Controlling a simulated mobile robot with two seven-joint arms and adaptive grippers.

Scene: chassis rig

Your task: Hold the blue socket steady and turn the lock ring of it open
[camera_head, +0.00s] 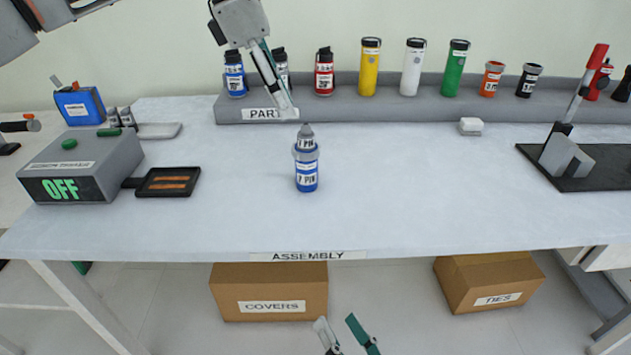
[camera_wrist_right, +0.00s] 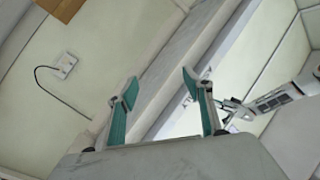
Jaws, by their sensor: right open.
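A blue socket (camera_head: 306,178) labelled 7 PIN stands upright on the middle of the table. A grey-blue lock ring (camera_head: 305,151) sits around its top, and a grey plug (camera_head: 306,134) marked PIN stands upright in it. My left gripper (camera_head: 288,108) points down from the top, in front of the shelf and just above and left of the plug, apart from it; its fingers are seen edge-on. My right gripper (camera_head: 346,334) is open and empty at the bottom, short of the table's front edge. Its spread fingers (camera_wrist_right: 160,100) show in the right wrist view with nothing between them.
A grey shelf (camera_head: 340,108) at the back holds several coloured cylinders. A grey box (camera_head: 70,165) reading OFF and a black tray (camera_head: 168,182) are at left. A lever fixture (camera_head: 570,160) stands at right. The table around the socket is clear.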

